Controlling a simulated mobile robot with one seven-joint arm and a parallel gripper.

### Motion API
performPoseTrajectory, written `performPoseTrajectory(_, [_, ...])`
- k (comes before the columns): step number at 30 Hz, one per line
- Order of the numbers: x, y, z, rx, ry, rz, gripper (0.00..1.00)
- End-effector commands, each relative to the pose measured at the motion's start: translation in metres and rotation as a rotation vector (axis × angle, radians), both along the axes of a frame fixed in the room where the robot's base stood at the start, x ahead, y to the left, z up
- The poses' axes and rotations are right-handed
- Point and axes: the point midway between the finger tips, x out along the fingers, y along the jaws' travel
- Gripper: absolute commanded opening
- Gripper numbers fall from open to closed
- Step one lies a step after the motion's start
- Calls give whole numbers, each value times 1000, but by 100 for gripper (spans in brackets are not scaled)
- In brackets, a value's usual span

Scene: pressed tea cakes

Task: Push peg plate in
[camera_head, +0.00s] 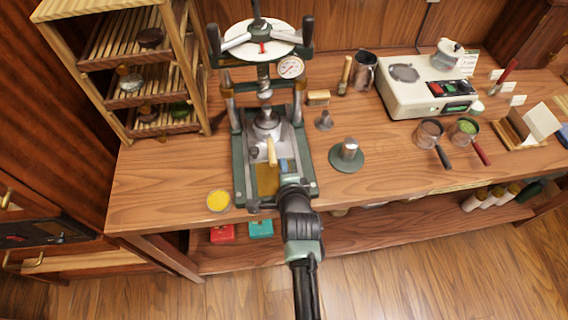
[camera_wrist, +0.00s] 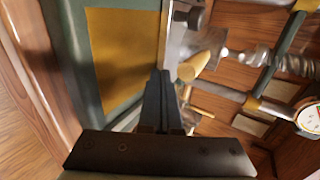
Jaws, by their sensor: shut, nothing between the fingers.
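The green press (camera_head: 240,165) stands on the bench at centre left. A silver plate (camera_head: 290,140), which looks like the peg plate, lies in its bed under the screw, with a pale wooden handle (camera_head: 271,150) standing up from it. The handle also shows in the wrist view (camera_wrist: 195,66). In front of the plate is a bare brass-coloured bed (camera_head: 267,183). My gripper (camera_head: 284,168) is shut and empty over the right side of the bed. In the wrist view its fingertips (camera_wrist: 160,76) are close to the plate's front edge (camera_wrist: 177,35); I cannot tell if they touch.
A yellow dish (camera_head: 218,200) sits left of the press. The press gauge (camera_head: 291,67) and wheel (camera_head: 260,38) stand above the bed.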

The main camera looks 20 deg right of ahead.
Motion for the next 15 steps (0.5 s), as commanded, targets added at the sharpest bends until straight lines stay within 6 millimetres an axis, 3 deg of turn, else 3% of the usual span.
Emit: performPoseTrajectory(15, [10,-3,-2,-1,-1,0,0])
